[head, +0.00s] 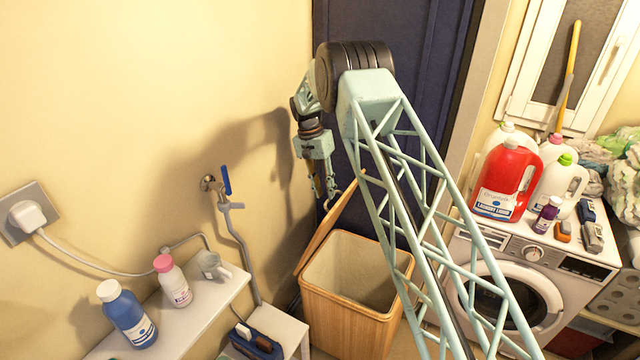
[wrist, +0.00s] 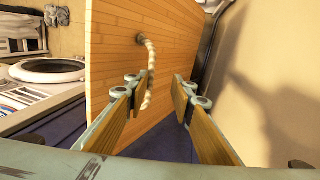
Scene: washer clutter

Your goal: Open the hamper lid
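The wooden hamper (head: 350,316) stands on the floor, its pale-lined inside showing. Its lid (head: 328,236) is raised and tilted up along the hamper's left side. In the wrist view the lid (wrist: 125,50) fills the middle as a slatted wooden panel, with a rope handle (wrist: 150,72) on its face. My gripper (head: 322,188) is near the lid's upper end. In the wrist view my gripper (wrist: 160,90) has its two fingers apart. The rope hangs beside the left finger, toward the gap; I cannot tell whether they touch.
A washing machine (head: 520,270) with several bottles on top stands to the right. A shelf (head: 215,300) with bottles and a cup is at the left. The yellow wall (head: 150,90) and a dark door (head: 415,60) are close behind my arm.

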